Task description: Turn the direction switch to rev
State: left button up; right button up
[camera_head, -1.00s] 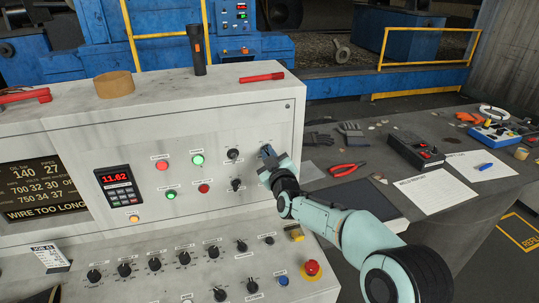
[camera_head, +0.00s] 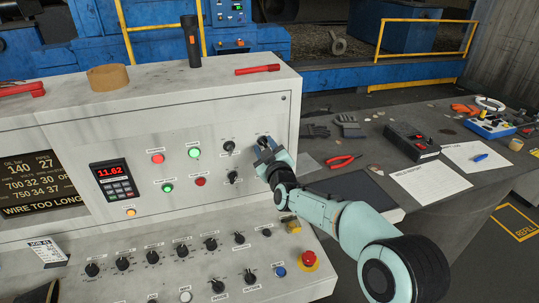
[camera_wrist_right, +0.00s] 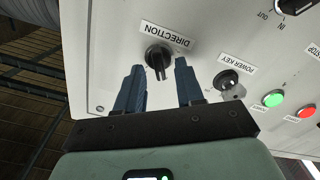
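The direction switch (camera_wrist_right: 158,57) is a black rotary knob on the pale control panel, under an upside-down DIRECTION label (camera_wrist_right: 166,35) in the right wrist view. Its ridge points roughly up and down in that view. In the head view the switch (camera_head: 264,140) is small and partly covered by my gripper. My right gripper (camera_wrist_right: 159,68) is open, with its two blue fingers on either side of the knob. I see gaps at both sides; whether the tips reach the panel is unclear. In the head view the right gripper (camera_head: 267,153) is at the panel's right end.
A power key switch (camera_wrist_right: 226,80) sits close beside the right finger in the wrist view. Green (camera_head: 195,153) and red (camera_head: 201,181) buttons lie left on the panel. A red emergency button (camera_head: 309,258) is below. A grey table (camera_head: 440,215) with tools stands at right.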

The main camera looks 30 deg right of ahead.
pick_arm(q)
jog(key=shift+s+f+b, duration=0.25)
jog(key=shift+f+b, duration=0.2)
jog(key=shift+f, duration=0.1)
jog(key=shift+s+f+b, duration=0.25)
jog(key=shift+f+b, duration=0.2)
jog(key=shift+f, duration=0.05)
pick_arm(e)
jog(key=v, duration=1.3)
